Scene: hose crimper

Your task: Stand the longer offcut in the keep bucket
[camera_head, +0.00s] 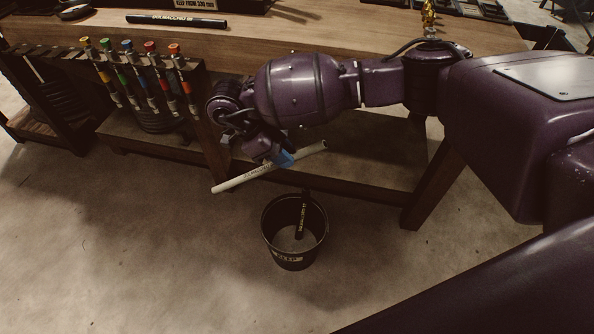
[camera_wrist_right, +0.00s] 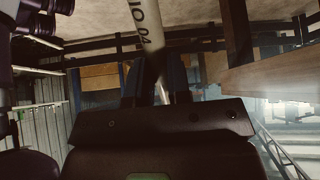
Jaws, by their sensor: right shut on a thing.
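My right gripper (camera_head: 281,158) is shut on a pale grey-white hose offcut (camera_head: 235,181) with dark lettering. The offcut is tilted, its right end higher than its left, and it is above and apart from the bucket. In the right wrist view the pale offcut (camera_wrist_right: 148,22) runs up from between the fingers (camera_wrist_right: 155,80). My left gripper is not in view.
A wooden bench (camera_head: 330,26) with legs and a low shelf (camera_head: 365,165) is behind the arm. A black hose (camera_head: 176,21) lies on its top. Several colour-topped tools (camera_head: 145,78) hang at its left front. The floor around the bucket is clear.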

